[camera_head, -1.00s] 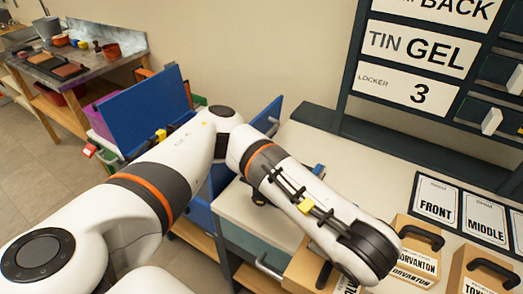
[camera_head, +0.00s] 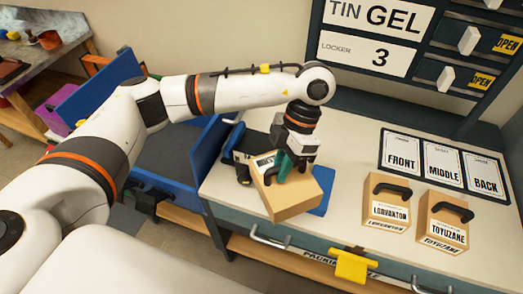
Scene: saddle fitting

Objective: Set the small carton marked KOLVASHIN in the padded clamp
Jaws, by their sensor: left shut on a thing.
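My left gripper (camera_head: 287,168) points down and is shut on a tan carton (camera_head: 288,200) at the end of the bench. The carton is tilted, and its label is mostly covered by the gripper, so I cannot read its name. A dark fixture with a blue part (camera_head: 235,143), perhaps the padded clamp, stands just left of and behind the carton. The carton and arm hide much of it, and I cannot tell whether they touch. A blue plate (camera_head: 323,192) shows to the right of the carton. My right gripper is not in view.
Cartons marked LORVANTON (camera_head: 386,210) and TOYUZANE (camera_head: 440,225), with black handles, stand on the right of the bench. Behind them lie FRONT, MIDDLE and BACK cards (camera_head: 443,166). A yellow item (camera_head: 350,266) hangs at the front edge. The bench between is clear.

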